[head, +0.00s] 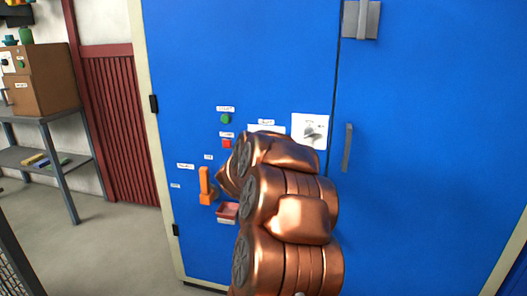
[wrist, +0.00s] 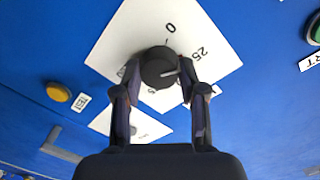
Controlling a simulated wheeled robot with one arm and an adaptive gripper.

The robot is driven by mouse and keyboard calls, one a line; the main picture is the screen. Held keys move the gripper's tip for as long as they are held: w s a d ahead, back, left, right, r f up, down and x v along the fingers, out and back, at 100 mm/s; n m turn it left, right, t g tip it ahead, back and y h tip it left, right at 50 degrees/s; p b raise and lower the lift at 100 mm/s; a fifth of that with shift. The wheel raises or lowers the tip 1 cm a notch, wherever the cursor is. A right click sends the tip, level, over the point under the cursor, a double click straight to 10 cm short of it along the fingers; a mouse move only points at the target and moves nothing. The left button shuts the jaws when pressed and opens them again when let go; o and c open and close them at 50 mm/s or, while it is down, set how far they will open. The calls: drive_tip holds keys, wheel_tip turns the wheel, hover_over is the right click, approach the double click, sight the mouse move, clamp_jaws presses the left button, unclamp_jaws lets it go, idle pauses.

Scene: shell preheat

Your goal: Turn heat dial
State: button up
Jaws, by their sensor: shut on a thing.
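The heat dial (wrist: 158,66) is a dark round knob on a white plate (wrist: 120,40) in the wrist view. A 0 and a 25 are printed on the plate, with other numbers partly hidden by my fingers. A pale pointer mark shows on the knob's face, toward the right finger. My gripper (wrist: 158,76) has one finger on each side of the knob and is shut on it. In the head view my copper-coloured arm hides the gripper and this knob.
A blue cabinet (head: 240,55) fills the head view's middle. It carries a green button (head: 226,118), a red button (head: 227,143), an orange lever (head: 206,186) and a door handle (head: 347,148). A grey shelf (head: 40,158) stands at left. A yellow button (wrist: 59,92) sits left of the plate.

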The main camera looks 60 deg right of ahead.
drive_tip(key=shift+m, duration=0.4)
drive_tip(key=shift+r, duration=0.1)
drive_tip(key=o, duration=1.2)
drive_tip(key=shift+c, duration=0.2)
drive_tip(key=v, duration=1.2)
